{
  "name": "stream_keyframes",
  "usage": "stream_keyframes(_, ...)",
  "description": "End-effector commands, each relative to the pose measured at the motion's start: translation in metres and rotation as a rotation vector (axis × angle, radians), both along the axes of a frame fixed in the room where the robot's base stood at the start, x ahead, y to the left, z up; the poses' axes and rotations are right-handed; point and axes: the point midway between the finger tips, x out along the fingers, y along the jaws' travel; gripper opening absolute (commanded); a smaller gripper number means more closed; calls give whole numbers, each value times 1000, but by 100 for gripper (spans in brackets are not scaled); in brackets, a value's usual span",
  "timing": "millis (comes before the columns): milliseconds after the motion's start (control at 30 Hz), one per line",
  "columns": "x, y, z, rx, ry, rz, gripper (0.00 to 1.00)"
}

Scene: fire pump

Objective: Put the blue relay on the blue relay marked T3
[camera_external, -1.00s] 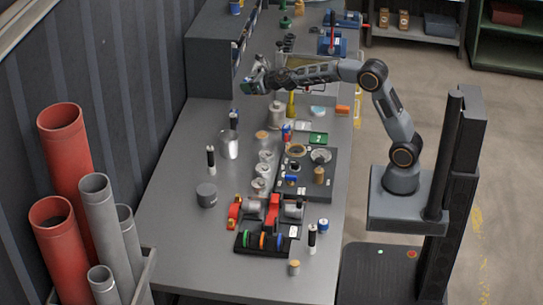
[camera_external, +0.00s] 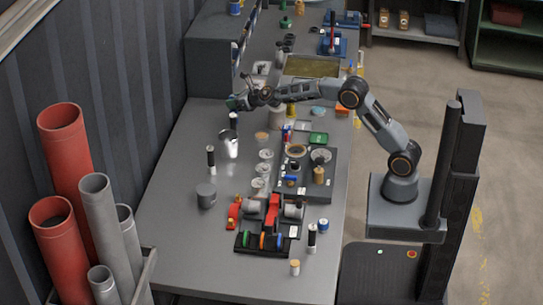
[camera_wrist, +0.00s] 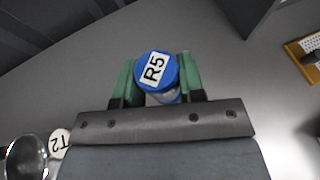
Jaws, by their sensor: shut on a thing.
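My gripper (camera_wrist: 157,82) has green fingers and is shut on a blue-topped relay (camera_wrist: 158,66). The relay's top carries a white label reading R5, and its lower body looks pale. In the external view my gripper (camera_external: 237,103) is above the far left part of the bench; the held relay is too small to make out there. A small blue-topped cylinder (camera_external: 323,225) stands near the right edge of the bench. I cannot read its label, and I see no mark T3 in any view.
A white round top marked T2 (camera_wrist: 59,143) sits beside a shiny metal can (camera_wrist: 26,157) in the wrist view. The grey bench (camera_external: 175,240) carries several cans and fixtures. A dark cabinet (camera_external: 212,65) stands behind left. Bare bench surrounds the held relay in the wrist view.

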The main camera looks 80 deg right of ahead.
Motion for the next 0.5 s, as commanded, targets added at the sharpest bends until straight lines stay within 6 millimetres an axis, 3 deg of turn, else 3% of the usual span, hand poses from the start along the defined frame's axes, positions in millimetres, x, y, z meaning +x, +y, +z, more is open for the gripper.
stream_keyframes(433,0,0,-6,0,-1,0,12)
stream_keyframes(467,0,0,-5,0,-1,0,39)
stream_keyframes(500,0,0,-4,0,0,0,43)
